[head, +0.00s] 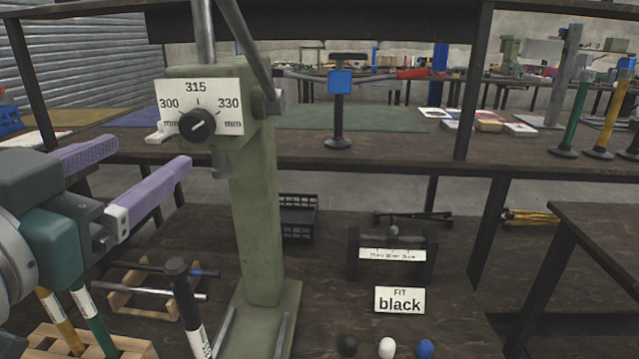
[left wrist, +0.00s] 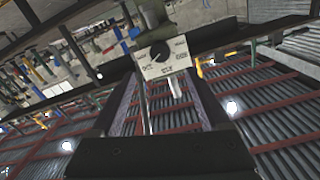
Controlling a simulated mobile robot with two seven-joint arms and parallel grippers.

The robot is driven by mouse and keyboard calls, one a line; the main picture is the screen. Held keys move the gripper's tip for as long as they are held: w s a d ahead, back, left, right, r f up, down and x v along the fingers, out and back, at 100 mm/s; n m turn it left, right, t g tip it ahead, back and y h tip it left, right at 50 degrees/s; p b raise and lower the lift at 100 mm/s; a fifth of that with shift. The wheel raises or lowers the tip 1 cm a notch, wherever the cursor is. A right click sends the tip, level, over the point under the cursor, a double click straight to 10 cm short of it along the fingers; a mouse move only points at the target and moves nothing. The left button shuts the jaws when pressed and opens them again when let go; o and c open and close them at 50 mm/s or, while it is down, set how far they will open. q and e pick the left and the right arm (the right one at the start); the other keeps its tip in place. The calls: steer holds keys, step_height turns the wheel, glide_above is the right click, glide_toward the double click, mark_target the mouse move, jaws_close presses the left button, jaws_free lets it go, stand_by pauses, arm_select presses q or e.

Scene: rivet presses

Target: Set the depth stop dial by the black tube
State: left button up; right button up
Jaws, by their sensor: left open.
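The depth stop dial (head: 197,125) is a black knob on a white plate marked 300, 315 and 330 mm, on the green press (head: 257,210). The dial also shows in the left wrist view (left wrist: 159,51), upside down ahead of the fingers. My left gripper (head: 153,154), with purple fingers, is open and empty, left of and a little below the dial, apart from it. My right gripper is not in view.
A sign (head: 399,300) reads "FIT black". Black, white and blue balls (head: 425,348) lie before it. A gauge block (head: 392,262) stands behind. Yellow and green tubes stand in a wooden rack (head: 125,345). A press lever (head: 248,45) slopes down beside the dial plate.

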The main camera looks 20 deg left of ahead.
mark_target(192, 130)
arm_select(q)
steer(key=x, duration=1)
steer(key=shift+a+f+b, duration=0.1)
steer(key=shift+f+b, duration=0.15)
steer(key=shift+b, duration=0.15)
jaws_close()
